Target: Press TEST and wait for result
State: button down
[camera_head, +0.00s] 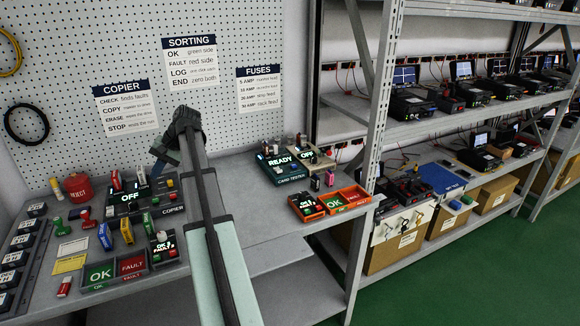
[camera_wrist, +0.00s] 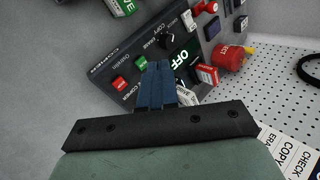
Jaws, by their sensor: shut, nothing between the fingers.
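The card tester (camera_head: 285,176) is a dark teal box at the back of the bench, right of my arm in the head view, and its display reads READY. I cannot make out a TEST label on its buttons. My gripper (camera_head: 157,160) is up by the pegboard, above the copier (camera_head: 165,196). In the wrist view my gripper's blue fingers (camera_wrist: 157,68) are shut and empty. They point toward the copier panel (camera_wrist: 120,58), near its green button (camera_wrist: 141,63) and red button (camera_wrist: 119,83). Whether they touch it I cannot tell. The copier display (camera_wrist: 182,60) reads OFF.
A beige device (camera_head: 318,160) reading OFF stands beside the tester. Orange trays (camera_head: 346,199) sit in front of it. A red reject pot (camera_head: 77,186), loose coloured cards and an OK/FAULT tray (camera_head: 114,284) fill the left bench.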

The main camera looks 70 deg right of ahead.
jog(key=s+d+t+h, duration=0.1)
jog(key=s+d, duration=0.5)
jog(key=d, duration=0.7)
jog(key=n+t+h, duration=0.2)
jog(key=h, duration=0.3)
send_over(294, 166)
jog(key=shift+s+d, duration=0.3)
jog(key=shift+d, duration=0.05)
jog(key=shift+f, duration=4.35)
jog(key=shift+f, duration=0.15)
jog(key=shift+f, duration=0.3)
